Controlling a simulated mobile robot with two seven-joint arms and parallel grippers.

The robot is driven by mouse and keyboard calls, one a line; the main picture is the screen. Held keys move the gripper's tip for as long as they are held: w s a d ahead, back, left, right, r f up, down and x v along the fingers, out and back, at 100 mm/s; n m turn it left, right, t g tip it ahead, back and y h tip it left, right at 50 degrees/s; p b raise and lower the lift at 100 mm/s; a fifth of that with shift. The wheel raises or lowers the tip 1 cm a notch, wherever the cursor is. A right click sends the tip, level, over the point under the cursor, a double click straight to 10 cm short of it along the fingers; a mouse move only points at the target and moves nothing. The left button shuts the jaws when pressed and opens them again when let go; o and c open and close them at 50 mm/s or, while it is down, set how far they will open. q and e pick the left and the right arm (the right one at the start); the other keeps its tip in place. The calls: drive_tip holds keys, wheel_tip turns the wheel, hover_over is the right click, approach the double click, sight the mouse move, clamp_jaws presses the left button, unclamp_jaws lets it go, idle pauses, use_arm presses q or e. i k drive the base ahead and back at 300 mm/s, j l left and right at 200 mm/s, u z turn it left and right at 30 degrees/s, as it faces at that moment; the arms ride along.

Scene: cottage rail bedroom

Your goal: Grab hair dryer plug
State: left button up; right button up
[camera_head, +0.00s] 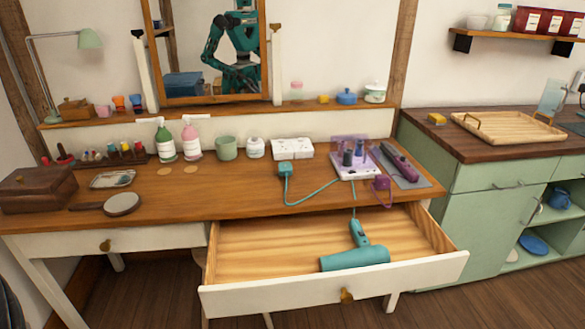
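A teal hair dryer (355,257) lies in the open drawer (240,246), its handle pointing up toward the tabletop. A teal plug (285,170) rests at the back of the wooden dressing table (215,192), left of centre-right. A teal cord runs from the plug to the right across the tabletop. Another stretch of teal cord comes down over the table edge to the dryer handle. The cord's middle part is not clearly seen. Neither of my grippers shows directly in the head view; teal arms show only as a mirror reflection.
Bottles and a green cup (227,148) stand left. The front middle tabletop is clear; the drawer juts forward.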

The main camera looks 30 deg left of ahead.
sight(284, 168)
drive_tip(key=i+u, duration=0.1)
drive_tip(key=u, duration=1.1)
drive_tip(key=i+j, duration=0.05)
